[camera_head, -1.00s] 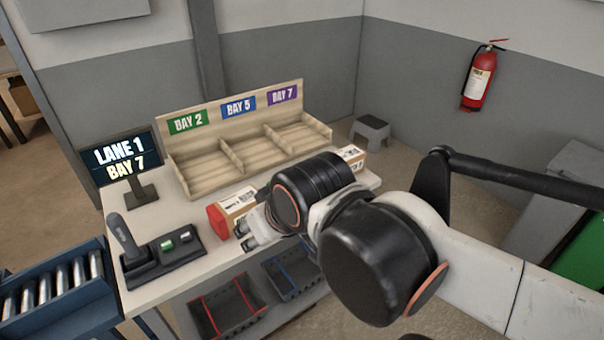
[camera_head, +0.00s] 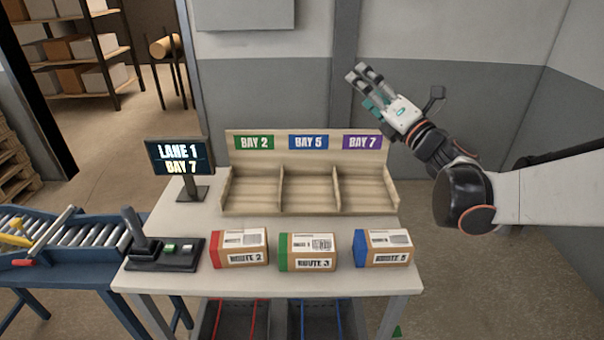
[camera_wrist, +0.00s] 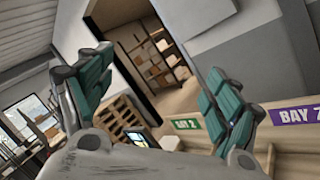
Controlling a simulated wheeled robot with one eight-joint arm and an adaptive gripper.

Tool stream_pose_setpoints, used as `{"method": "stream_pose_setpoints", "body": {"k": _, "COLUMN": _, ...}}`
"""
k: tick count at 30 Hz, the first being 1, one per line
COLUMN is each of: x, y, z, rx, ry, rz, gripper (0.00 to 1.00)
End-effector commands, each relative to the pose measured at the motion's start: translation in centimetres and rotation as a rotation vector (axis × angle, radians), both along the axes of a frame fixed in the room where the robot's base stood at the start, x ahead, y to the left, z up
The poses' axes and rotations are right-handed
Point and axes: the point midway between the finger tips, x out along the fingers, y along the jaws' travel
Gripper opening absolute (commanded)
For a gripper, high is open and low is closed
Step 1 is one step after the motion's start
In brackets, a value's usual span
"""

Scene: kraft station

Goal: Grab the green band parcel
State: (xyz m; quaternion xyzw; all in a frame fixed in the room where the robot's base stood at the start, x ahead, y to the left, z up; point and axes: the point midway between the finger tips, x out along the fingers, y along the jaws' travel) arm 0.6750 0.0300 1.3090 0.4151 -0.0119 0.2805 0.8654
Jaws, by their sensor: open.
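The green band parcel (camera_head: 308,252), a brown box with a green left end and a ROUTE 3 label, lies on the table in the middle of a row of three parcels. The red-ended ROUTE 2 parcel (camera_head: 239,248) is left of it, and the blue-ended ROUTE 5 parcel (camera_head: 384,248) is right of it. My gripper (camera_head: 363,72) is raised above and behind the table, up and to the right of the parcels. It is open and empty, and its two green-padded fingers stand wide apart in the wrist view (camera_wrist: 160,103). No parcel shows in the wrist view.
A wooden sorter (camera_head: 310,203) with three empty bays stands at the table's back. A screen (camera_head: 180,158) reads LANE 1 BAY 7. The table (camera_head: 285,283) is bare in front of the parcels.

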Motion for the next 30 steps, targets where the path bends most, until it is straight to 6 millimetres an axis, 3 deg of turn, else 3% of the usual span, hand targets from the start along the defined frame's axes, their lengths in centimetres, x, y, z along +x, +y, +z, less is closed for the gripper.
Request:
{"method": "stream_pose_setpoints", "body": {"k": 5, "x": -0.5, "y": 3.2, "z": -7.3, "rx": -0.411, "ry": -0.160, "rz": 0.242, "gripper": 0.83}}
{"method": "stream_pose_setpoints", "body": {"k": 7, "x": -1.5, "y": 3.8, "z": -11.2, "rx": -0.558, "ry": -0.216, "rz": 0.353, "gripper": 0.83}}
{"method": "stream_pose_setpoints", "body": {"k": 12, "x": -5.1, "y": 3.6, "z": -21.1, "rx": -0.828, "ry": -0.327, "rz": 0.638, "gripper": 0.83}}
{"method": "stream_pose_setpoints", "body": {"k": 15, "x": -7.5, "y": 2.6, "z": -25.7, "rx": -0.919, "ry": -0.369, "rz": 0.782, "gripper": 0.83}}
{"method": "stream_pose_setpoints", "body": {"k": 18, "x": -9.3, "y": 1.7, "z": -28.9, "rx": -0.971, "ry": -0.396, "rz": 0.888, "gripper": 0.83}}
{"method": "stream_pose_setpoints", "body": {"k": 23, "x": -10.9, "y": 1.1, "z": -31.3, "rx": -1.001, "ry": -0.415, "rz": 0.973, "gripper": 0.83}}
{"method": "stream_pose_setpoints", "body": {"k": 30, "x": -11.0, "y": 4.6, "z": -33.1, "rx": -1.003, "ry": -0.420, "rz": 0.985, "gripper": 0.83}}
